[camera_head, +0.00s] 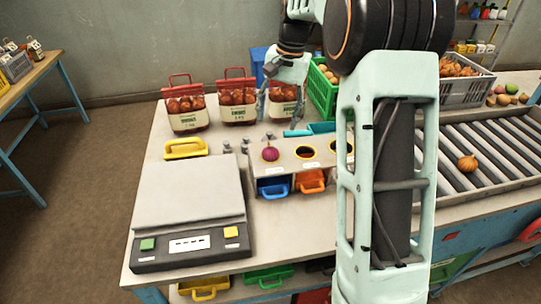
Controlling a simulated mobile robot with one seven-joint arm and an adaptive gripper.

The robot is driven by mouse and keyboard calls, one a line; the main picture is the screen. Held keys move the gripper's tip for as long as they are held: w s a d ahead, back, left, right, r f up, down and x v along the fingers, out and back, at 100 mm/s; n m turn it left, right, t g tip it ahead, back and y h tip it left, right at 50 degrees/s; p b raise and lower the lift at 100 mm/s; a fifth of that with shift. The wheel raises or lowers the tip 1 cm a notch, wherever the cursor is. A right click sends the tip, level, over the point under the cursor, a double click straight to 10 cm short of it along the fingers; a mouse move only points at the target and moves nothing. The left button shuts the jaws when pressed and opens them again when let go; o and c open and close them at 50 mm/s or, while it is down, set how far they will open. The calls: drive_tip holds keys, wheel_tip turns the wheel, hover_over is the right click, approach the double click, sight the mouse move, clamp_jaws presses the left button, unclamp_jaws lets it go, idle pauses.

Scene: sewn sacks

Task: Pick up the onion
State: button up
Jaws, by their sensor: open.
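A round orange-brown onion (467,163) lies alone on the roller conveyor at the right. A purple-red onion (270,154) sits at the left hole of a pale sorting box (290,161) in the middle of the table. My gripper (280,119) is open and points down at the back of the table, in front of the rightmost sewn sack (285,92), partly covering it. It is behind and above the purple onion, apart from it, and far left of the orange-brown onion. My arm hides part of the box's right end.
A scale (190,190) fills the table's left front. Two more sacks (185,107) (237,100) stand behind it. A green crate (322,92) and a grey crate (455,92) stand at the back.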

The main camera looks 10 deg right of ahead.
sight(271, 149)
drive_tip(key=m, duration=0.2)
drive_tip(key=a+f+m+h+b, duration=0.1)
drive_tip(key=m, duration=0.1)
drive_tip(key=a+f+m+b, duration=0.1)
drive_tip(key=m, duration=0.1)
drive_tip(key=shift+w+a+g+h, duration=0.1)
drive_tip(key=shift+a+g+h, duration=0.1)
drive_tip(key=shift+g+h, duration=0.1)
wheel_tip(271, 149, down, 5)
drive_tip(key=shift+f, duration=0.1)
drive_tip(key=f, duration=0.4)
drive_tip(key=shift+w+d+f+p, duration=0.1)
drive_tip(key=shift+w+d+p, duration=0.2)
drive_tip(key=shift+w+d, duration=0.05)
drive_tip(key=shift+f, duration=0.45)
drive_tip(key=c, duration=1.4)
